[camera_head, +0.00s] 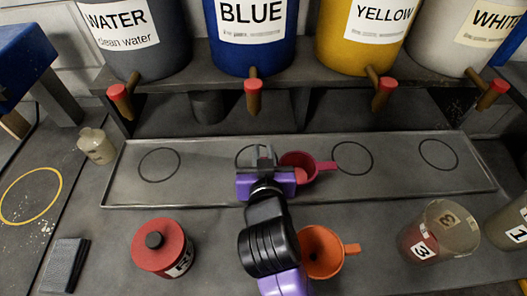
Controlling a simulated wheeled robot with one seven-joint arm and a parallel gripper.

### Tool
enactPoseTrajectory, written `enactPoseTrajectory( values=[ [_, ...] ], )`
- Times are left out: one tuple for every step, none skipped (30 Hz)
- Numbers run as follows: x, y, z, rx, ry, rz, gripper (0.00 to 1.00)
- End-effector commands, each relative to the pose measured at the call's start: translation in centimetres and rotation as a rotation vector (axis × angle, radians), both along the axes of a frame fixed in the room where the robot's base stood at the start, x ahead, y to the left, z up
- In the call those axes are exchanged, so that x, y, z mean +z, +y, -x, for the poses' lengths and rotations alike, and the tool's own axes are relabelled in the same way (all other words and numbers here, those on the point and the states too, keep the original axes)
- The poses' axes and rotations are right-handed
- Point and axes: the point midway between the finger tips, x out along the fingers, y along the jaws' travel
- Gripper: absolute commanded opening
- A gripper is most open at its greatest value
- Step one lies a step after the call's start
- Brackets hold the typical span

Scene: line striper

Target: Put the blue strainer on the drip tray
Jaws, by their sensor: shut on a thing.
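No blue strainer is visible in the head view. A red-pink strainer (319,165) with a handle to the right is at the middle of the long grey drip tray (210,184), between two ring marks. My gripper (264,157) is over the tray, right against the strainer's left side. It is shut, seemingly on this strainer, but its own body hides the grip. I cannot tell whether the strainer touches the tray. An orange strainer (322,254) is on the bench in front of the tray, beside my arm.
Behind the tray stand grey WATER, BLUE (252,45), YELLOW and WHITE barrels with red-tipped taps overhanging it. A red lidded pot (162,249), a dark pad (65,263), a small bottle (96,146) and numbered cups (436,233) stand around. The tray's left and right ends are clear.

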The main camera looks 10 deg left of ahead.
Motion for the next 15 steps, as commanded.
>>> enactPoseTrajectory(
  values=[
    [-0.09,-0.01,-0.01,0.000,0.000,0.000,0.00],
    [-0.21,-0.02,-0.02,0.000,0.000,0.000,0.00],
    [-0.35,-0.02,-0.02,0.000,0.000,0.000,0.00],
    [-0.27,-0.02,-0.01,0.000,0.000,0.000,0.20],
    [-0.23,-0.02,-0.02,0.000,0.000,0.000,0.26],
    [-0.22,-0.02,-0.02,0.000,0.000,0.000,0.34],
    [-0.23,-0.02,-0.02,0.000,0.000,0.000,0.38],
    [-0.22,-0.02,-0.02,0.000,0.000,0.000,0.38],
    [-0.22,-0.02,-0.01,0.000,0.000,0.000,0.38],
    [-0.22,-0.02,-0.01,0.000,0.000,0.000,0.38],
    [-0.21,-0.02,-0.02,0.000,0.000,0.000,0.38],
    [-0.21,-0.01,-0.01,0.000,0.000,0.000,0.38],
    [-0.21,-0.01,-0.01,0.000,0.000,0.000,0.38],
    [-0.21,-0.01,-0.01,0.000,0.000,0.000,0.38],
    [-0.19,-0.01,-0.02,0.000,0.000,0.000,0.38]
  ],
)
